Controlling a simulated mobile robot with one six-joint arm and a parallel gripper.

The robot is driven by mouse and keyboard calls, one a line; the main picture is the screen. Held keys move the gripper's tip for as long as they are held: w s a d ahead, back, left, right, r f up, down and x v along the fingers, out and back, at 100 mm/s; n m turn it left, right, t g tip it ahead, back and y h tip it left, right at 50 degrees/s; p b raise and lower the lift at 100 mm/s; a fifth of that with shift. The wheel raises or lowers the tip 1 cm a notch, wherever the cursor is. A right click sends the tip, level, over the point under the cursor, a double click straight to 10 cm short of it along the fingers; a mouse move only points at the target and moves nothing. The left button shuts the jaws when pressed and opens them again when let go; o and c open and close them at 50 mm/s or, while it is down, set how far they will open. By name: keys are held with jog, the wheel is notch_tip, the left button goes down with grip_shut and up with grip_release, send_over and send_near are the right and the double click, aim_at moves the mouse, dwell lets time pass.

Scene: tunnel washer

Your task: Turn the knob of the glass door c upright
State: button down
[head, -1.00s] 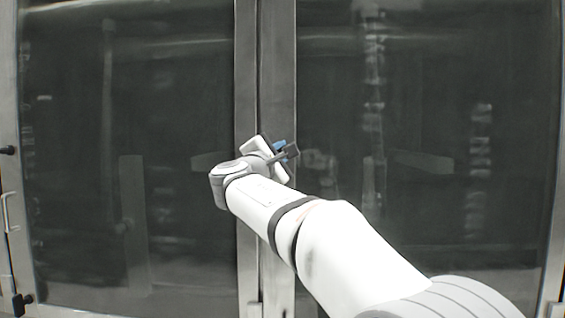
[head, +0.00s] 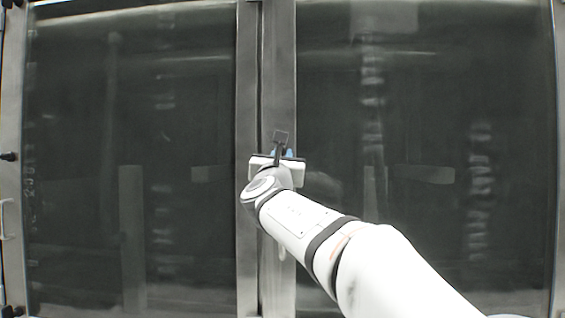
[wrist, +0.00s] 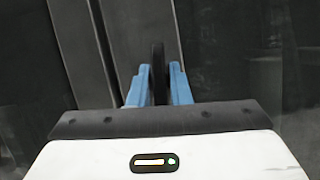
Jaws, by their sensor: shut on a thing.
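Two dark glass doors meet at metal frame posts in the middle of the head view; the left glass (head: 130,110) and right glass (head: 430,110) both look closed. No label shows which is door c. My gripper (head: 280,153) is at the right-hand post (head: 278,60), with its blue fingertips against the door. In the wrist view the blue fingers (wrist: 159,88) are shut on the black knob (wrist: 158,62), a narrow bar. The knob runs nearly straight up the wrist picture, while the posts (wrist: 82,45) lean a little. The knob is hidden in the head view.
Small dark fittings (head: 9,157) and a handle (head: 5,218) show at the far left edge. The glass fronts are flat and clear of obstacles on both sides of the posts.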

jog(key=shift+n+y, duration=0.6)
jog(key=shift+n, duration=0.5)
jog(key=c, duration=1.5)
grip_release()
jog(key=b+v, duration=0.2)
jog(key=v, duration=0.5)
jog(key=shift+s+f+b, duration=0.25)
jog(key=shift+s+b, duration=0.1)
jog(key=shift+b, duration=0.05)
